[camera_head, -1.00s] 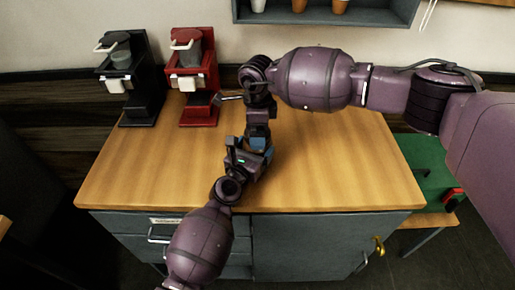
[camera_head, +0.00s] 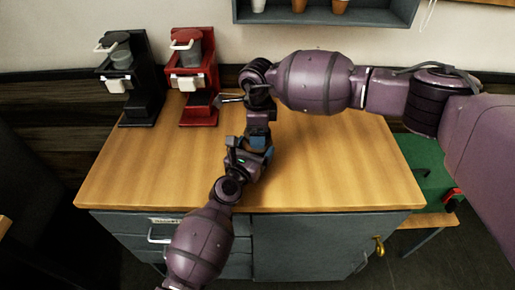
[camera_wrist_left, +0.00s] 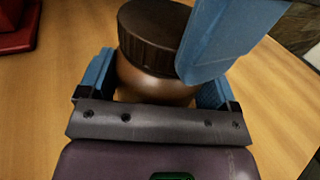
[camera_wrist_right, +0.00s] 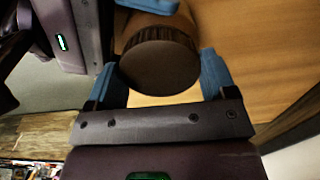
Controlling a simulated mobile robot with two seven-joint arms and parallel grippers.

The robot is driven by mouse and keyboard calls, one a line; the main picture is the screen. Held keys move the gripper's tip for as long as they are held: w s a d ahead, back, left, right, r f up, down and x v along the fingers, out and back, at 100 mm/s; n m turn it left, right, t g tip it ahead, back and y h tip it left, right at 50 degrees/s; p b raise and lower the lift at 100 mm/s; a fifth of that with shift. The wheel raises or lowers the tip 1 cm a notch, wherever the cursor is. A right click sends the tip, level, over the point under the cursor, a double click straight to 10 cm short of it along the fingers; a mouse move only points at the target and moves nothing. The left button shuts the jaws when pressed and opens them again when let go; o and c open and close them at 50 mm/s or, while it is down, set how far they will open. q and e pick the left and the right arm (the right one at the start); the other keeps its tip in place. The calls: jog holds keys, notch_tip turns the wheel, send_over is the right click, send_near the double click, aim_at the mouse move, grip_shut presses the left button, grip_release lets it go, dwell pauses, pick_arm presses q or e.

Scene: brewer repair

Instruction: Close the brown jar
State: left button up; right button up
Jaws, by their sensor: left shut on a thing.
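The brown jar (camera_wrist_left: 150,85) is in the left wrist view, with a dark brown ribbed lid (camera_wrist_left: 152,35) on its top. My left gripper (camera_wrist_left: 153,92) is shut on the jar's body, one blue finger on each side. In the right wrist view the lid (camera_wrist_right: 160,68) faces the camera, between the blue fingers of my right gripper (camera_wrist_right: 165,82). A blue finger of the right gripper covers part of the lid in the left wrist view. I cannot tell whether it grips the lid or how tightly the lid sits. In the head view the grippers hide the jar.
A black brewer (camera_head: 143,95) and a red brewer (camera_head: 200,100) stand at the wooden counter's (camera_head: 350,170) back left. The counter is clear right of my grippers. A shelf (camera_head: 370,15) with cups hangs above. A green surface (camera_head: 425,165) lies at right.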

jog(key=o, duration=0.4)
jog(key=shift+r, duration=0.15)
notch_tip(320, 180, up, 12)
jog(key=shift+f, duration=0.1)
dwell(0.4)
pick_arm(q)
jog(key=o, duration=1.5)
jog(key=shift+o, duration=0.2)
jog(key=v, duration=1)
jog(key=shift+s+a, duration=0.15)
jog(key=shift+s, duration=0.25)
